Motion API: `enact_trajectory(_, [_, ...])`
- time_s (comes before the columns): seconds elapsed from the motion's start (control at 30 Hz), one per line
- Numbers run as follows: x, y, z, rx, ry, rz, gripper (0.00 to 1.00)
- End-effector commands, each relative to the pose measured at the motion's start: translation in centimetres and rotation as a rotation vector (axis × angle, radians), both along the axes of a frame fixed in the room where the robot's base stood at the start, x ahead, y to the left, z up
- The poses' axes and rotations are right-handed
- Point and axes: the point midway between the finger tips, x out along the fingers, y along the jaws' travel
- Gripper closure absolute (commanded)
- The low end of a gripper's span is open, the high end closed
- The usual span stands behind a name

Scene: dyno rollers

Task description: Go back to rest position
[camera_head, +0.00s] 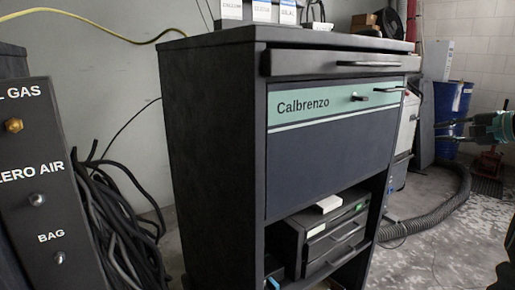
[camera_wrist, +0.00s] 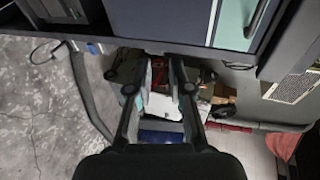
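My gripper (camera_wrist: 163,65) shows in the wrist view with its two dark fingers pointing up the picture. A clear gap lies between the fingertips, and I see nothing held there. In the head view, a teal and dark shape (camera_head: 488,128) reaches in from the right edge. It may be the end of my arm, but I cannot tell for sure. The dark cabinet (camera_head: 215,150) marked "Calbrenzo" stands in the middle of the head view. Its teal and navy front and a handle (camera_wrist: 257,18) show at the top of the wrist view, apart from the fingers.
A panel with knobs (camera_head: 45,215) and black cables (camera_head: 115,235) are at the left. Black devices (camera_head: 330,240) sit on the cabinet's lower shelf. A blue barrel (camera_head: 455,100) and a thick hose (camera_head: 435,215) lie at the right. Some bare floor shows there.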

Motion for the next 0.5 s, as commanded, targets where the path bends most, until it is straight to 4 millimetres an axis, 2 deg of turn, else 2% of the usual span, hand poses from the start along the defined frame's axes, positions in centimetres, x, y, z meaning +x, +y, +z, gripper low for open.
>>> enact_trajectory(0.03, [-0.7,0.1,-2.6,-0.03,0.068,-0.023,0.8])
enact_trajectory(0.1, [-1.8,1.1,-6.0,-0.091,0.163,-0.036,0.8])
enact_trajectory(0.2, [-3.7,3.9,-10.2,-0.193,0.286,-0.02,0.8])
enact_trajectory(0.4, [-9.1,11.3,-16.6,-0.447,0.476,0.088,0.8])
enact_trajectory(0.5, [-12.2,14.9,-18.9,-0.579,0.533,0.164,0.8])
